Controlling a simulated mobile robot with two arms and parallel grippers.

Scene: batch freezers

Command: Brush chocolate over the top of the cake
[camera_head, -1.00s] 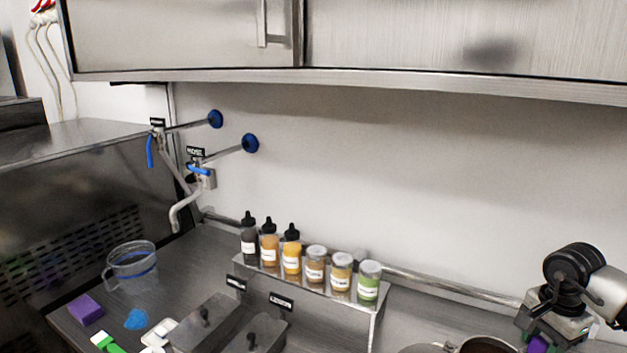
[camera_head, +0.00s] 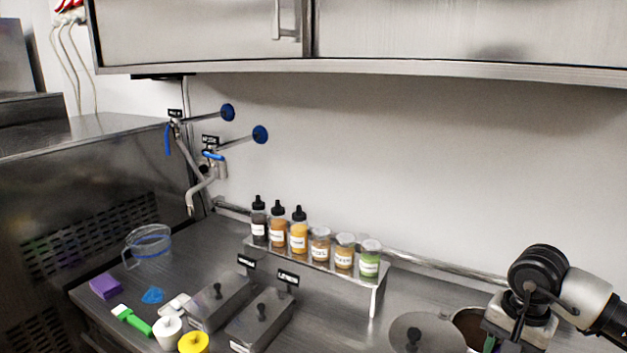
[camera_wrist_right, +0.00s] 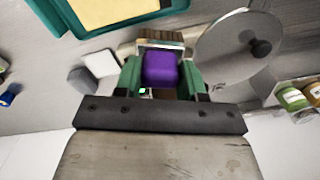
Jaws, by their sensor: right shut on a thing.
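My right gripper (camera_wrist_right: 163,80) is shut on a brush with a purple handle (camera_wrist_right: 160,68) and brown bristles (camera_wrist_right: 160,37). In the head view my right gripper (camera_head: 490,342) is at the lower right, over or beside the open pot (camera_head: 466,318) with dark brown inside. The brush is hidden there. In the wrist view a pale yellow slab, probably the cake (camera_wrist_right: 105,10), lies in a teal tray (camera_wrist_right: 76,27), apart from the bristles. The cake is outside the head view. My left gripper is not in view.
A round lid with a black knob (camera_head: 428,340) lies beside the pot. A shelf (camera_head: 376,297) holds several bottles and jars. Lidded steel bins (camera_head: 262,325), a clear jug (camera_head: 150,246), a purple block (camera_head: 104,287) and a green-handled tool (camera_head: 133,321) stand left. Cabinets (camera_head: 450,30) hang above.

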